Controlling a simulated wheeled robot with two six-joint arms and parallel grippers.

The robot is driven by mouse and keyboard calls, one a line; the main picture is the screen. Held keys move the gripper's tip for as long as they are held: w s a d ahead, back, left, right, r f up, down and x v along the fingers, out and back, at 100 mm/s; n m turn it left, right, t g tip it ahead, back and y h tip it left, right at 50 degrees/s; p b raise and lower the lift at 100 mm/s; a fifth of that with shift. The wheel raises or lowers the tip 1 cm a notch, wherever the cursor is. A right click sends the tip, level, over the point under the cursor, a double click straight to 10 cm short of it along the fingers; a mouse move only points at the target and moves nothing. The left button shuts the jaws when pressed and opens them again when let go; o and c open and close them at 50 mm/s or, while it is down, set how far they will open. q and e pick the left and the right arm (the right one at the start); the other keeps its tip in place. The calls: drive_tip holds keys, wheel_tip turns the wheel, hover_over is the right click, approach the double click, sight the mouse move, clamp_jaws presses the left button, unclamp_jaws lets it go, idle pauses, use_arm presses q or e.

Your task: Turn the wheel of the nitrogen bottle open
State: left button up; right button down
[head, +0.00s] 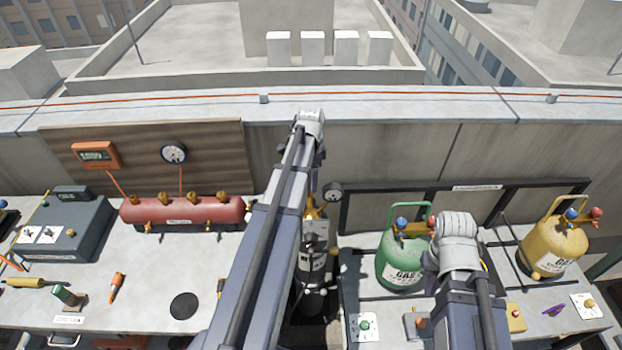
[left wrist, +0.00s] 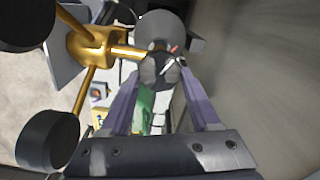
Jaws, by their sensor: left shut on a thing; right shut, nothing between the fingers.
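The nitrogen bottle (head: 313,272) is a dark upright cylinder with a pale label, standing in the gap between the two benches. My left arm covers part of it in the head view. In the left wrist view its brass valve (left wrist: 95,45) shows, with a grey round wheel (left wrist: 160,30) on the brass stem. My left gripper (left wrist: 160,72) has its fingertips closed at the wheel's near rim. How much of the wheel lies between them is partly hidden. My right arm reaches over the right bench; its gripper is hidden behind the wrist.
A red manifold (head: 183,209) with brass valves is on the left bench. A green gas bottle (head: 398,265) and a yellow gas bottle (head: 553,250) stand on the right bench. A small gauge (head: 332,191) is beside my left arm. The parapet wall (head: 400,165) runs behind.

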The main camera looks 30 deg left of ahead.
use_arm(q)
drive_tip(key=n, duration=0.5)
drive_tip(key=shift+a+n, duration=0.15)
drive_tip(key=shift+n, duration=0.15)
drive_tip(key=n, duration=0.6)
drive_tip(key=shift+a, duration=0.1)
drive_tip(key=n, duration=0.6)
drive_tip(key=shift+a+n, duration=0.15)
drive_tip(key=shift+n, duration=0.15)
drive_tip(key=n, duration=0.5)
drive_tip(key=shift+s+n, duration=0.15)
drive_tip(key=shift+n, duration=0.15)
drive_tip(key=o, duration=1.4)
drive_tip(key=shift+c, duration=0.2)
drive_tip(key=shift+r, duration=0.15)
